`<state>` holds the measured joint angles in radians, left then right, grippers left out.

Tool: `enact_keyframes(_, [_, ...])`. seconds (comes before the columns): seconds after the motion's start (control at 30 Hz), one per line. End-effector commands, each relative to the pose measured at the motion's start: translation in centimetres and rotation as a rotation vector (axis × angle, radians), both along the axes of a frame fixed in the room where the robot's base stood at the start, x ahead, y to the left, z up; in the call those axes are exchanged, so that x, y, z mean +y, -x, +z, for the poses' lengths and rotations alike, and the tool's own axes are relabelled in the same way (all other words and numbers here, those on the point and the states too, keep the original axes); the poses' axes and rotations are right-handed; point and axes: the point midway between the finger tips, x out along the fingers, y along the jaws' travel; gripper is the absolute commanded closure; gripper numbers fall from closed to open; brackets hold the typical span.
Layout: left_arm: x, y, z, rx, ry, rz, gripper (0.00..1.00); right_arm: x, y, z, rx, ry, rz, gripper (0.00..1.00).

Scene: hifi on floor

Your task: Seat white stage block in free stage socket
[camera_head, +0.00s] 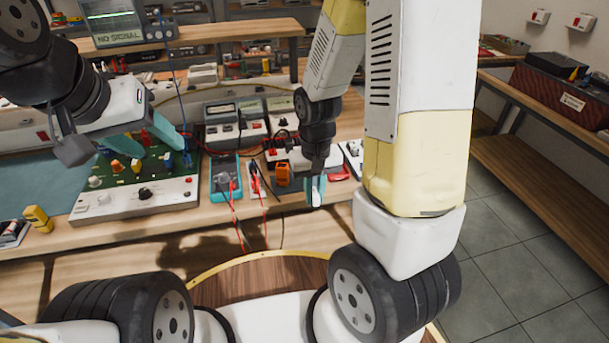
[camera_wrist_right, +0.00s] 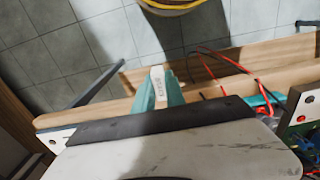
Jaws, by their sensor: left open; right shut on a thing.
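The white block (camera_head: 316,190) is between the teal fingers of my right gripper (camera_head: 316,192), which is shut on it near the bench's front edge. In the right wrist view the white block (camera_wrist_right: 157,79) shows dark marking between the fingertips. The board (camera_head: 130,200) has a green top and a pale front with knobs. It lies on the bench at the left and carries several coloured pieces. My left gripper (camera_head: 163,145) is open above the board's back part, its teal fingers hiding part of it. I cannot make out which socket is free.
A teal multimeter (camera_head: 224,181) with red leads, an orange block (camera_head: 283,174) and other instruments stand on the bench (camera_head: 120,232) between the board and my right gripper. A yellow piece (camera_head: 38,218) lies left of the board. Tiled floor (camera_head: 520,255) is clear at the right.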

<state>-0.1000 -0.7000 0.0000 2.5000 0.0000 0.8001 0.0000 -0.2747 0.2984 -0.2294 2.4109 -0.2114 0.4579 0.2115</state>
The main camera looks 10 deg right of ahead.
Motion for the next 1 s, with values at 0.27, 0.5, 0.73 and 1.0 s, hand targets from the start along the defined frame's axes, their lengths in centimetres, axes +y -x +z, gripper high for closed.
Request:
enact_keyframes(0.27, [0.0, 0.0, 0.0, 0.0, 0.0, 0.0, 0.46, 0.0, -0.1, 1.8, -0.002, -0.001, 0.0, 1.0])
enact_keyframes(0.5, [0.0, 0.0, 0.0, 0.0, 0.0, 0.0, 0.46, 0.0, -0.1, 3.2, -0.003, -0.001, 0.0, 1.0])
enact_keyframes(0.73, [0.0, 0.0, 0.0, 0.0, 0.0, 0.0, 0.46, 0.0, 0.0, 4.6, -0.002, 0.0, 0.0, 1.0])
enact_keyframes(1.0, [0.0, 0.0, 0.0, 0.0, 0.0, 0.0, 0.46, 0.0, -0.1, 6.0, -0.002, -0.001, 0.0, 1.0])
